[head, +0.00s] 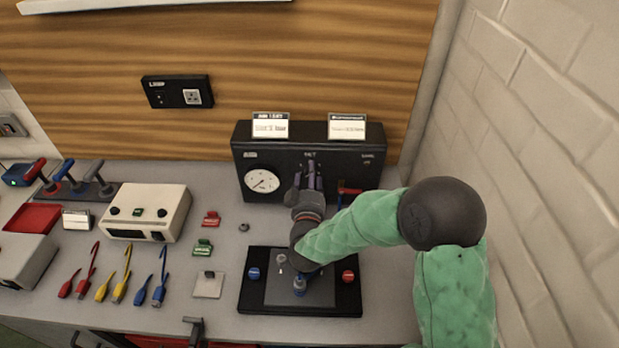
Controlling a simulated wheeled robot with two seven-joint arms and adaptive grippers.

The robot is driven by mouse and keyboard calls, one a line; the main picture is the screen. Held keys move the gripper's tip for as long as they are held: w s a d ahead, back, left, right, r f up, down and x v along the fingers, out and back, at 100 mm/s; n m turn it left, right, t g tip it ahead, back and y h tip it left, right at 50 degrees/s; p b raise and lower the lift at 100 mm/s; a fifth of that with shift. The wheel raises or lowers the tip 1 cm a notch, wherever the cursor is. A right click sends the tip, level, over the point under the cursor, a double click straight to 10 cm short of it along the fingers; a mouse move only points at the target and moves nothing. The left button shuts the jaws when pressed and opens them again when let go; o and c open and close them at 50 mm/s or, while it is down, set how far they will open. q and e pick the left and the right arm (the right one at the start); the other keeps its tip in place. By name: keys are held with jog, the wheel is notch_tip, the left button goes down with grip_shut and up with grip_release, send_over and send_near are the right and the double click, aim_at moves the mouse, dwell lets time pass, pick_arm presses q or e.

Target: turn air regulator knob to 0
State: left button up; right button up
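A black box (240,160) stands at the back of the bench against the wooden wall. Its front carries a round white dial gauge (262,181) at the left and a red-handled part (348,191) at the right. My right gripper (309,174) is at the middle of this front face, its fingers pointing at the box. The fingers and wrist cover that part of the face, so I cannot make out the regulator knob or whether the fingers hold it. Their opening is too small to judge. My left gripper is not in view.
A black base plate (250,298) with blue and red buttons lies under my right forearm. A white power unit (147,212), coloured leads (127,274) and a green clip (203,247) are to the left. A brick wall (560,140) closes the right side.

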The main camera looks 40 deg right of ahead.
jog(key=shift+s+a, duration=0.1)
jog(key=v, duration=1.2)
jog(key=x, duration=1.2)
dwell(0.4)
